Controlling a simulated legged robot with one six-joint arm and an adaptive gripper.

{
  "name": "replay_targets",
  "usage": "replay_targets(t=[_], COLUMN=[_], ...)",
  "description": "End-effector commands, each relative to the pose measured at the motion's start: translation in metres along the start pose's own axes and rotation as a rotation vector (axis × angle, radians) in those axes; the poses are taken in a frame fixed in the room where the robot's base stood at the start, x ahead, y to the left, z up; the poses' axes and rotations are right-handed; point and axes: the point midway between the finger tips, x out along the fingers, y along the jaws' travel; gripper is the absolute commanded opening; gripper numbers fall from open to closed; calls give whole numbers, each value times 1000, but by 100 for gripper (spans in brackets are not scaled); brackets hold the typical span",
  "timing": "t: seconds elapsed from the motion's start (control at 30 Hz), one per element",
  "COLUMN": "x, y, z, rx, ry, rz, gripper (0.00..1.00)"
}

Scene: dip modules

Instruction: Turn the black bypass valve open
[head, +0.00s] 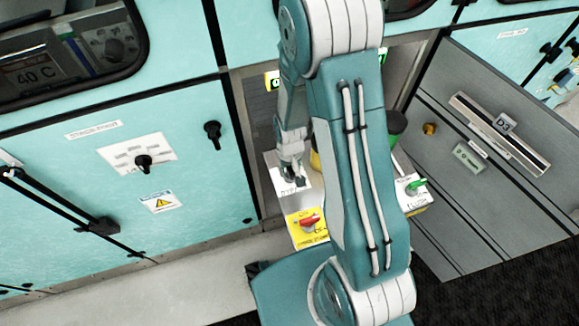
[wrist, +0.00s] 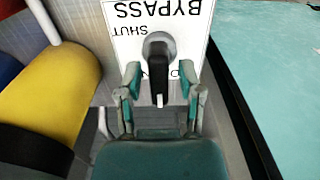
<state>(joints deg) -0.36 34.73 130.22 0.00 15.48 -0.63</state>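The black bypass valve (wrist: 158,50) has a round grey-black hub and a narrow black handle pointing down in the wrist view. It sits on a white plate (wrist: 128,12) marked BYPASS and SHUT; other lettering is partly covered by the valve and a finger. My gripper (wrist: 160,76) is open, with one finger on each side of the handle and a visible gap on both sides. Contact is not visible. In the head view, my gripper (head: 290,164) is over the white plate (head: 280,183), and the valve is mostly hidden there.
A yellow cylinder (wrist: 50,95) stands left of my gripper. A grey door (head: 480,210) hangs open at right.

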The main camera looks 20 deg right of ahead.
Motion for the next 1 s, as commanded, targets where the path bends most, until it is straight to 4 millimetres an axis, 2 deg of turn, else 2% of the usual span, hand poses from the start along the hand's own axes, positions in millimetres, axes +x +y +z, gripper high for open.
replay_targets(t=[0.3, 0.43, 1.0], x=[-2, -9, -105], y=[0, 0, -1], z=[-2, -3, -3], rx=[2, 2, 1], ry=[6, 9, 9], rz=[0, 0, 1], gripper=[57, 57, 57])
